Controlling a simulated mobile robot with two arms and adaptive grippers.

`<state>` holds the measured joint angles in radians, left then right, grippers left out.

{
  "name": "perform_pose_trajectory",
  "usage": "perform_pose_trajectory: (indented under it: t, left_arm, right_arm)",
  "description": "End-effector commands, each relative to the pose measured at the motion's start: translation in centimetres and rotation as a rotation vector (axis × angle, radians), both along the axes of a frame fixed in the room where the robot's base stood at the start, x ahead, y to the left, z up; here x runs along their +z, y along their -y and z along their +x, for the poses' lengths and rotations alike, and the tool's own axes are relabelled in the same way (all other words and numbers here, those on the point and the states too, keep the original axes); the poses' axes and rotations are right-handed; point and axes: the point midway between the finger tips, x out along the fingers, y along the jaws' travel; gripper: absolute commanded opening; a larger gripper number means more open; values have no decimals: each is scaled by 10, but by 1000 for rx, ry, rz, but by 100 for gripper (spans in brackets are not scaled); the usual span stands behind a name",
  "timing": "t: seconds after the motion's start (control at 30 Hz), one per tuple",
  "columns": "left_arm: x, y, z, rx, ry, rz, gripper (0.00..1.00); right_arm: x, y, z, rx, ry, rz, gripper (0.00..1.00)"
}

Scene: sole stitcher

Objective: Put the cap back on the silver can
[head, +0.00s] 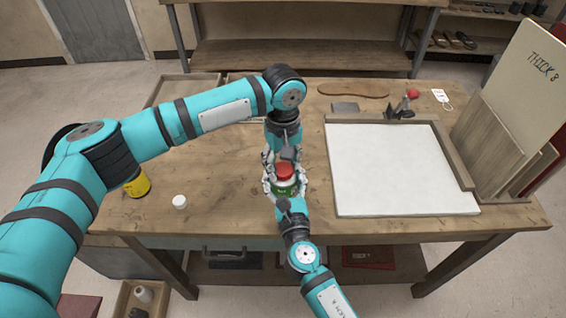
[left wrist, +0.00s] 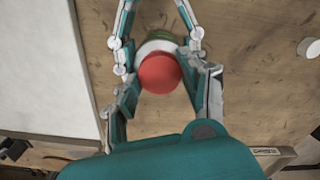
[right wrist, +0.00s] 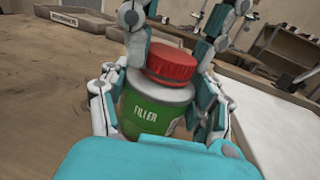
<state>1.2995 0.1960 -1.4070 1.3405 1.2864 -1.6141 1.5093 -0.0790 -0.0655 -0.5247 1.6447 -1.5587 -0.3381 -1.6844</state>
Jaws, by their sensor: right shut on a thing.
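The silver can (right wrist: 160,100) has a green label reading FILLER and stands on the table near its front edge. Its red cap (right wrist: 170,64) rests on top of the can; I cannot tell whether it is fully seated. The cap also shows in the head view (head: 285,171) and the left wrist view (left wrist: 160,73). My right gripper (head: 286,190) is shut around the can's sides from the front. My left gripper (left wrist: 163,85) reaches down from above, its fingers open on either side of the cap. The fingers partly hide the can.
A small white round item (head: 180,201) and a yellow can (head: 138,185) stand to the left. A white board (head: 395,170) in a wooden frame lies close on the right. Upright panels (head: 500,130) lean at the far right. Bare tabletop lies left of the can.

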Motion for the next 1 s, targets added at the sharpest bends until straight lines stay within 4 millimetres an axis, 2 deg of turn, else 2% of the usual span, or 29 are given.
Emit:
perform_pose_trajectory:
  t: [0.03,0.17,0.27,0.37,1.0]
  left_arm:
    - [0,0,0,0,0,0,20]
    - [0,0,0,0,0,0,4]
    - [0,0,0,-22,-1,0,4]
    - [0,0,-1,-126,-2,-1,4]
    - [-1,0,0,-1503,-4,-1,4]
  right_arm:
    - [0,0,0,0,0,1,0]
    - [0,0,0,0,0,1,0]
    - [0,0,0,0,0,1,0]
    - [0,0,0,0,0,1,0]
    - [0,0,0,0,0,1,0]
